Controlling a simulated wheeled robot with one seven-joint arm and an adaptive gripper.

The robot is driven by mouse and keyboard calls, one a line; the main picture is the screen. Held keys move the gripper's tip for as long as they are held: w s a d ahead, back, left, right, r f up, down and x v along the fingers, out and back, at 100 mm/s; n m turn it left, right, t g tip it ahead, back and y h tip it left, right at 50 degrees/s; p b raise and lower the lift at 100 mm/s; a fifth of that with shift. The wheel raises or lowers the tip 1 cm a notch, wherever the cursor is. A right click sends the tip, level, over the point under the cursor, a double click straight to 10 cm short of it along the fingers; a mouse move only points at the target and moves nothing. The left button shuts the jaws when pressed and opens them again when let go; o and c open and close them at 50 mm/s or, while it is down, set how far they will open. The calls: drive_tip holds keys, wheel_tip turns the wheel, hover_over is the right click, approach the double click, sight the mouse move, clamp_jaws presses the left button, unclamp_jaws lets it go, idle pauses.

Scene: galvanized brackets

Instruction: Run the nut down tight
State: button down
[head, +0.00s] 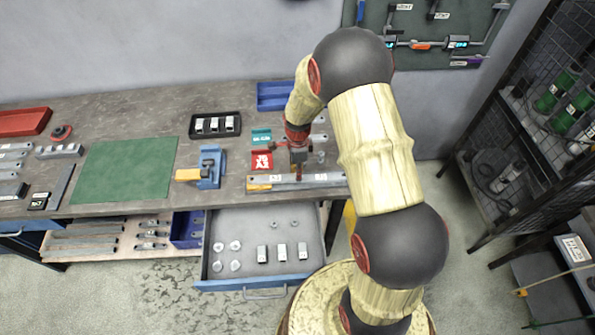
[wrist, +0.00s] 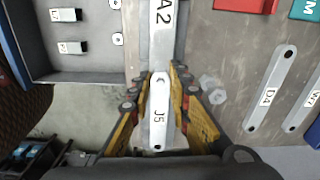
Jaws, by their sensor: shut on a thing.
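My gripper (head: 298,168) is low over the front right of the workbench. In the wrist view its yellow fingers (wrist: 161,88) are shut on a grey metal strip marked J5 (wrist: 158,118), which has a hole at its near end. The strip's far end meets or overlaps a long grey bar marked A2 (wrist: 164,35); whether they touch I cannot tell. The bar (head: 325,179) lies along the bench's front edge in the head view. A pale hex piece, possibly the nut (wrist: 217,96), sits on the bench just right of the fingers. Its thread or bolt is not clear.
An open drawer (head: 216,270) below holds washers and labelled blocks. A blue vise-like fixture (head: 210,165), green mat (head: 125,168) and black tray (head: 194,134) are to the left. A red box (head: 262,160) stands close to my gripper. Strip D4 (wrist: 270,90) lies right.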

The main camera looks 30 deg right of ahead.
drive_tip(key=m, duration=0.3)
drive_tip(key=shift+s+f+m, duration=0.15)
drive_tip(key=shift+s+m, duration=0.1)
drive_tip(key=shift+m, duration=0.15)
drive_tip(key=m, duration=0.3)
drive_tip(key=shift+m, duration=0.3)
drive_tip(key=m, duration=0.4)
drive_tip(key=shift+s+f, duration=0.15)
drive_tip(key=m, duration=0.3)
drive_tip(key=shift+s, duration=0.1)
drive_tip(key=c, duration=1.9)
unclamp_jaws()
drive_tip(key=o, duration=0.3)
drive_tip(key=shift+w, duration=0.25)
drive_tip(key=shift+r, duration=0.2)
